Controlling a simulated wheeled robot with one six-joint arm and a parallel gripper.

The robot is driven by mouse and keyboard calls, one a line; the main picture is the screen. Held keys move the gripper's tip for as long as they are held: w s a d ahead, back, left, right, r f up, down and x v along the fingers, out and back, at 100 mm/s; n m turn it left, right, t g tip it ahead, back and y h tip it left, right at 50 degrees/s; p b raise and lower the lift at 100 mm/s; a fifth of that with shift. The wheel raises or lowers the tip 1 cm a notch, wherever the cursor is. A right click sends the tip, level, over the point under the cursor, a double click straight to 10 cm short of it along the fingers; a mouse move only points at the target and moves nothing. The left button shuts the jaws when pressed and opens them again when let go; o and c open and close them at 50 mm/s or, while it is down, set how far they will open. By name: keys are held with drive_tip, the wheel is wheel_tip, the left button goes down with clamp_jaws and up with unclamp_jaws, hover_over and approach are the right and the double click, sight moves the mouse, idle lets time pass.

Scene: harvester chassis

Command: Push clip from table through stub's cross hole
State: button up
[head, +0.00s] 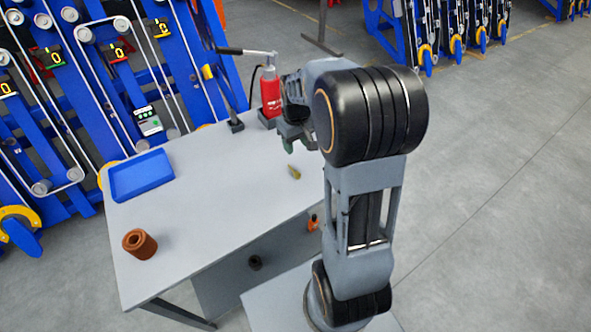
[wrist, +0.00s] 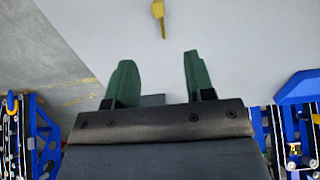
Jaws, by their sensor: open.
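A small yellow clip (head: 294,172) lies on the grey table (head: 215,190), near its right edge. It also shows at the top of the wrist view (wrist: 158,14), beyond the fingertips and between their lines. My gripper (wrist: 155,75) is open and empty, its two green fingers apart. In the head view my gripper (head: 289,145) hangs above the table, beyond the clip and partly hidden by my arm. A short dark round piece (head: 255,262) on the front of the table's cabinet may be the stub; no cross hole can be made out.
A red bottle jack (head: 270,92) with a lever stands at the table's back, beside a dark post (head: 235,122). A blue tray (head: 141,176) and a brown hollow cylinder (head: 139,243) are at left. An orange item (head: 313,222) is by the cabinet. The table's middle is clear.

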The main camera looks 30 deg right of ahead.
sight(296, 172)
drive_tip(key=f, duration=1.3)
drive_tip(key=shift+w+d+f, duration=0.1)
drive_tip(key=shift+w+f, duration=0.25)
clamp_jaws()
